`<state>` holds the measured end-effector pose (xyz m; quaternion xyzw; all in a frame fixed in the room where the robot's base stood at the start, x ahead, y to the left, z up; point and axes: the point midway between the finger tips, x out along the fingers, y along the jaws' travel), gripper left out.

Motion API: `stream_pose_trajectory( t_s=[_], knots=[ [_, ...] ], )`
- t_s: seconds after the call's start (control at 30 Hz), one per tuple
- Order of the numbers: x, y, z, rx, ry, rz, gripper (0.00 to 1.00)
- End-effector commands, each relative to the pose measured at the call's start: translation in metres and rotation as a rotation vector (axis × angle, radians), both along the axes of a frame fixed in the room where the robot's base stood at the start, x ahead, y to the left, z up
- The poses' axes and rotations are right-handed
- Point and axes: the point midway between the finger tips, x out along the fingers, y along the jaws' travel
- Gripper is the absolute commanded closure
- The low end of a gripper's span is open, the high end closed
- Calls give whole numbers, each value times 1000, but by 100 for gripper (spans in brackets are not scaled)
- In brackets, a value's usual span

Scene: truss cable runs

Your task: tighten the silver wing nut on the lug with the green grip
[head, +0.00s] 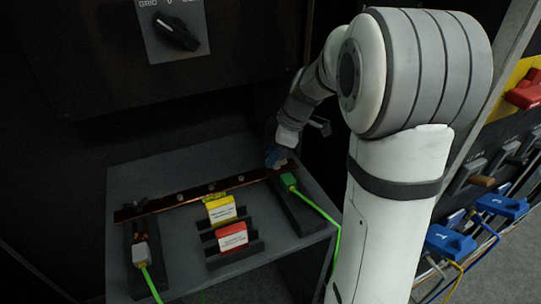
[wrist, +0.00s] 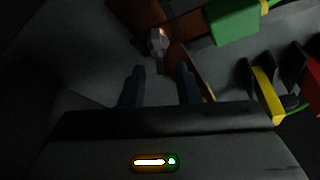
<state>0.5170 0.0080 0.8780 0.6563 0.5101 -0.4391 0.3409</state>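The lug with the green grip (head: 289,181) lies at the right end of the copper bar (head: 165,207). In the wrist view the green grip (wrist: 232,20) is at the upper right. A silver wing nut (wrist: 157,42) sits where the lug meets the bar, just beyond my fingertips and roughly between their lines. My gripper (wrist: 161,72) is open, with a clear gap between its two dark fingers and nothing held. In the head view my gripper (head: 274,157) is at the bar's right end and hides the wing nut.
A lug with a white grip (head: 140,253) is at the bar's left end. Yellow (head: 221,209) and red (head: 232,236) labelled blocks stand in black holders in front of the bar. A green cable (head: 322,216) trails from the green grip. A dark panel with a rotary switch (head: 176,32) stands behind.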

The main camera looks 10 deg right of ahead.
Motion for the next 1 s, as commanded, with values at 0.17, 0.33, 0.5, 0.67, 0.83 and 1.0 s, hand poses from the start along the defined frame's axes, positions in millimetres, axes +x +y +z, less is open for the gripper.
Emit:
stream_pose_trajectory(
  t_s=[0.17, 0.33, 0.5, 0.67, 0.83, 1.0],
  knots=[
    [0, 2, -3, 0, 0, 0, 71],
    [0, 2, -3, 0, 0, 0, 73],
    [0, 2, -3, 0, 0, 0, 87],
    [0, 2, -3, 0, 0, 1, 100],
    [0, 2, -3, 0, 1, 1, 100],
    [0, 4, -3, 1, 0, -4, 100]
  ],
)
